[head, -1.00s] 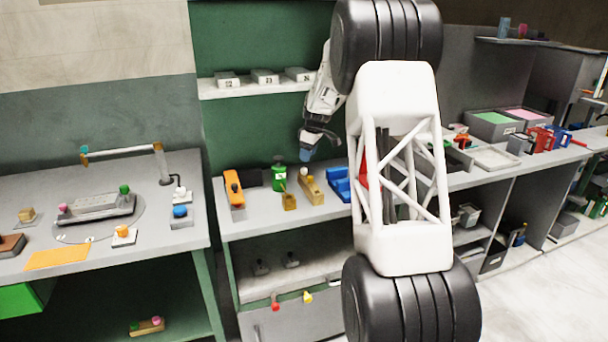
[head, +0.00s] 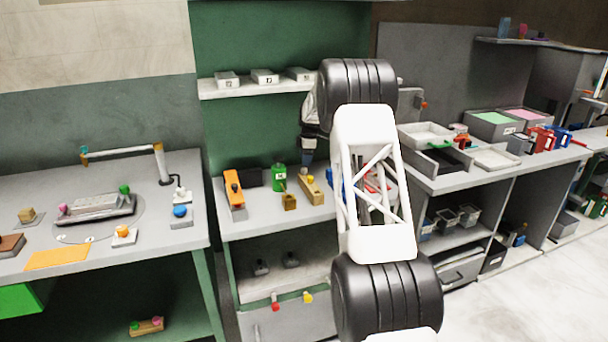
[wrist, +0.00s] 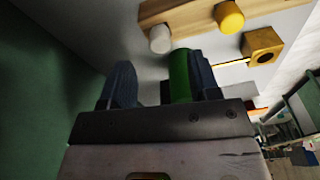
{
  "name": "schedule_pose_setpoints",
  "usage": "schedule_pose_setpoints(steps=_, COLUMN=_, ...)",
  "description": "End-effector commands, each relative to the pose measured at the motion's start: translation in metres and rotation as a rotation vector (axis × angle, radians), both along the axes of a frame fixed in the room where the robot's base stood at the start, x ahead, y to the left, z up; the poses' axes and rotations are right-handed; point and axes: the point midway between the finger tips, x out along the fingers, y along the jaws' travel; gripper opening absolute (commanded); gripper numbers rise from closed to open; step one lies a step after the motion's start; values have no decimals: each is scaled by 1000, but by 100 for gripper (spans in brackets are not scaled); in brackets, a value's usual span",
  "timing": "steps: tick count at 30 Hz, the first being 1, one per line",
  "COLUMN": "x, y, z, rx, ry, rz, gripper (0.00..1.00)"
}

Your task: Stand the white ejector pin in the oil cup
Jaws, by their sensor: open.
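The white ejector pin (wrist: 160,40) stands in a wooden block (wrist: 190,18), beside a yellow pin (wrist: 229,17). In the head view the block (head: 317,193) lies on the bench and I cannot make out the white pin. The oil cup is a small brass-coloured block with a dark hole (wrist: 262,45), left of the wooden block in the head view (head: 289,202). My gripper (wrist: 160,78) is open, its blue fingers apart, with the white pin beyond the fingertips. In the head view the gripper (head: 306,167) is above the block's far end, partly hidden by my arm.
A green bottle (head: 279,177) stands behind the cup. A green cylinder (wrist: 181,75) shows close by the right finger in the wrist view; contact is unclear. An orange-topped tool (head: 234,190) lies at left. A shelf with grey boxes (head: 264,77) hangs above.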

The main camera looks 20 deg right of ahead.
Motion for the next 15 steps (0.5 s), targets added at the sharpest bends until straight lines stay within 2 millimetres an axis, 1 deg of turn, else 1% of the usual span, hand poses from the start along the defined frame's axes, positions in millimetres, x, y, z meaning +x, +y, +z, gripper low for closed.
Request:
schedule_pose_setpoints(steps=8, x=0, y=0, z=-2, rx=0, ry=0, rz=-1, gripper=56)
schedule_pose_setpoints(steps=11, x=0, y=1, z=-6, rx=0, ry=1, rz=-1, gripper=56)
schedule_pose_setpoints(steps=15, x=0, y=2, z=-17, rx=0, ry=2, rz=-2, gripper=56)
